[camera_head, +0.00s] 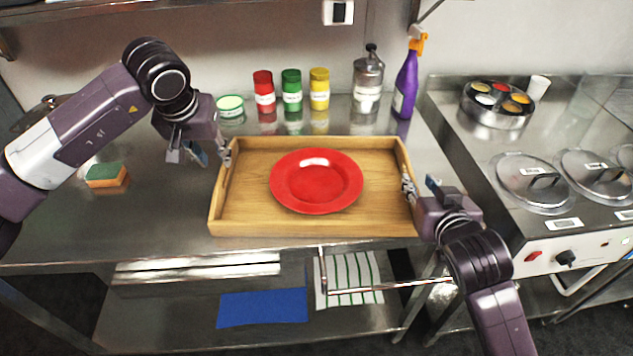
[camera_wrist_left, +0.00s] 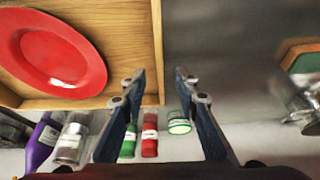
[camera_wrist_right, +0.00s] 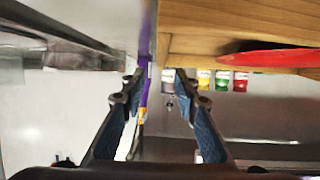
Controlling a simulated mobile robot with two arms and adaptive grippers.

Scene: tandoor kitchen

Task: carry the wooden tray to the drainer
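The wooden tray (camera_head: 250,222) lies level on the steel counter, with a red plate (camera_head: 316,181) in it. My left gripper (camera_head: 210,152) is at the tray's left end wall. Its fingers are apart in the left wrist view (camera_wrist_left: 160,88), and the tray's wall edge shows between them. My right gripper (camera_head: 420,184) is at the right end wall. Whether any finger touches the wood I cannot tell. I cannot make out a drainer in any view.
Red (camera_head: 264,90), green (camera_head: 291,90) and yellow (camera_head: 319,90) jars, a metal dispenser (camera_head: 368,80) and a purple spray bottle (camera_head: 406,85) stand behind the tray. A sponge (camera_head: 106,175) lies left. A steel unit with lidded pots (camera_head: 535,180) is right.

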